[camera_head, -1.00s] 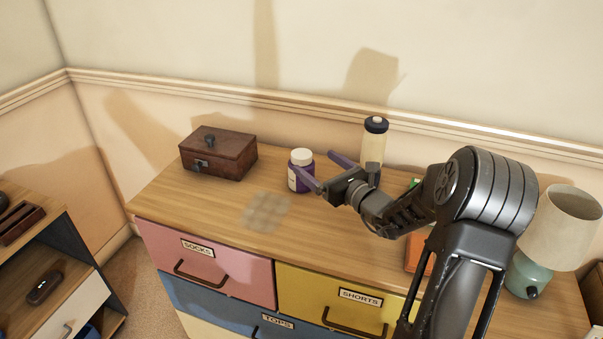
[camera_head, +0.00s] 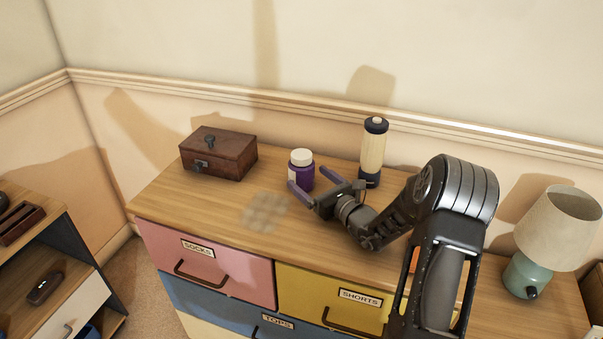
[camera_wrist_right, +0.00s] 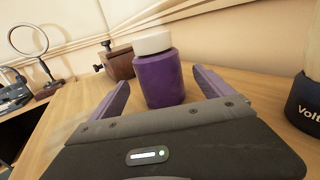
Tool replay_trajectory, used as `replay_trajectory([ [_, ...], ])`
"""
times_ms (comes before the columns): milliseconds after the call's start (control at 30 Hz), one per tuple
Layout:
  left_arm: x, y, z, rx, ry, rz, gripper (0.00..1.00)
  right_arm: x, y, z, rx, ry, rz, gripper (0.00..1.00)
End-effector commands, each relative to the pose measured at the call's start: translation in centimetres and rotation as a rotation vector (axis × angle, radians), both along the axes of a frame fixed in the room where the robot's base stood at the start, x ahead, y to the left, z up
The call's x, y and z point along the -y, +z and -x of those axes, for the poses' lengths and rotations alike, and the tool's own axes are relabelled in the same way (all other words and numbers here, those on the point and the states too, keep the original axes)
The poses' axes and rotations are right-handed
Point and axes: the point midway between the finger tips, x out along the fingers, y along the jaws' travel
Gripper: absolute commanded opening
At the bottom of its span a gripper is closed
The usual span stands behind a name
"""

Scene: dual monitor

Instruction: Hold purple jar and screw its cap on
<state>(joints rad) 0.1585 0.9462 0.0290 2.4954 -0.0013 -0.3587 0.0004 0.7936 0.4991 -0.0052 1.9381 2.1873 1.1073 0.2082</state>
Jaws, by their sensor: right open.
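The purple jar (camera_head: 301,177) stands upright on the dresser top, with a white cap (camera_head: 301,156) on its mouth; whether the cap is tight cannot be told. My right gripper (camera_head: 310,180) is open, low over the dresser, with its fingers pointing at the jar from the front right. In the right wrist view the jar (camera_wrist_right: 162,80) and its cap (camera_wrist_right: 152,42) show ahead, between the two spread purple fingers (camera_wrist_right: 160,98). The fingers are not closed on the jar. My left gripper is not in view.
A brown wooden box (camera_head: 219,154) stands to the left on the dresser (camera_head: 222,222). A tall bottle with a black base (camera_head: 373,150) stands behind my right gripper. A lamp (camera_head: 545,240) is at the right. The dresser's front left is clear.

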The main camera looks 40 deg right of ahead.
Motion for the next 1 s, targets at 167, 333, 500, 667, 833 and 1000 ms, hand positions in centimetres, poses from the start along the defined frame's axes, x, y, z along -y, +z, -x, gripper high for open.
replay_trajectory([
  [167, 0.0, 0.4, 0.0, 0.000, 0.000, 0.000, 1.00, -0.2, 0.1, -2.5, 0.001, 0.003, -0.001, 0.91],
  [333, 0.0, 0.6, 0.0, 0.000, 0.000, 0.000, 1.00, -0.2, 0.1, -4.2, 0.001, 0.002, 0.000, 0.91],
  [500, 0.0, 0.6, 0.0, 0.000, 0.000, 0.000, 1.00, -0.2, 0.0, -4.5, 0.000, 0.001, 0.000, 0.91],
  [667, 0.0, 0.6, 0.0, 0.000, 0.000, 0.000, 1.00, -0.1, 0.0, -4.4, 0.000, 0.001, 0.000, 0.91],
  [833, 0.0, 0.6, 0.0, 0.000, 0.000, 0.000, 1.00, -0.1, 0.0, -4.4, 0.000, 0.000, 0.000, 0.91],
  [1000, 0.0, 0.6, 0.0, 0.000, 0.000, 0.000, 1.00, -0.1, 0.0, -4.4, 0.000, 0.000, 0.000, 0.88],
])
